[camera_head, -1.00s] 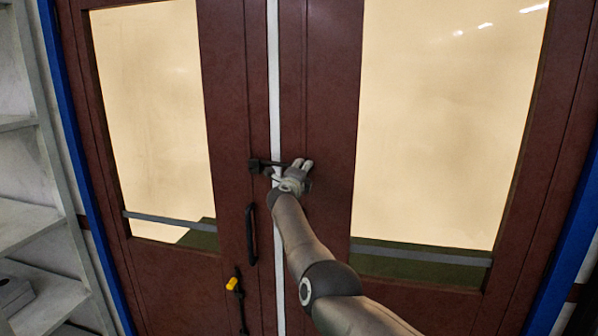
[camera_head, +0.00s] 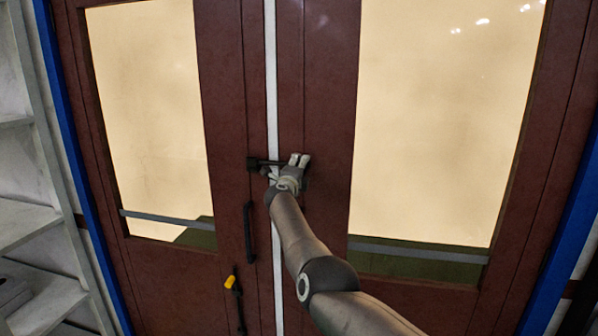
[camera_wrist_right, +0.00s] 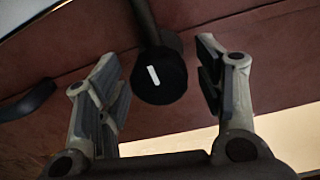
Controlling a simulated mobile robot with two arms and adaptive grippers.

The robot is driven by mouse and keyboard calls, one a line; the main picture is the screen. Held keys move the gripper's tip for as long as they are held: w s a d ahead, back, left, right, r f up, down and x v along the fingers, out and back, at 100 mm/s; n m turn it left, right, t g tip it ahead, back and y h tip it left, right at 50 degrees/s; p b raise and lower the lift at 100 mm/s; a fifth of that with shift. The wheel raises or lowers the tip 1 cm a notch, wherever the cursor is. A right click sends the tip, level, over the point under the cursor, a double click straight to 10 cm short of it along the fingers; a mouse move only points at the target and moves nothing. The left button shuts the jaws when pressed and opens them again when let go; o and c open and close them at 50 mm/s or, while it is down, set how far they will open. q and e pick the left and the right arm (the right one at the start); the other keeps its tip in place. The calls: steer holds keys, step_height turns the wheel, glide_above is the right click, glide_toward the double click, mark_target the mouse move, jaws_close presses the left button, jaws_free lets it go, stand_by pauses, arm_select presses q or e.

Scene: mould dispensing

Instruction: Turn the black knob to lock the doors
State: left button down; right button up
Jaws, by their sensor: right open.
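The black knob (camera_wrist_right: 160,76) is round with a white mark on its face, and it shows in the right wrist view between my open fingers. My right gripper (camera_wrist_right: 158,90) has a finger on each side of the knob, with a gap on both sides. In the head view my right gripper (camera_head: 298,160) is at the black latch bar (camera_head: 262,163) across the door seam and hides the knob. The left door (camera_head: 228,100) and right door (camera_head: 330,90) are dark red with glass panes and look closed. My left gripper is out of view.
A black vertical handle (camera_head: 249,232) is on the left door below the latch. A yellow-tipped black lever (camera_head: 231,283) sits lower down. Grey shelves (camera_head: 30,220) stand at the far left. Grey bars cross both panes.

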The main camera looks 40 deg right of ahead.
steer(key=v, duration=1.2)
stand_by(0.6)
stand_by(0.5)
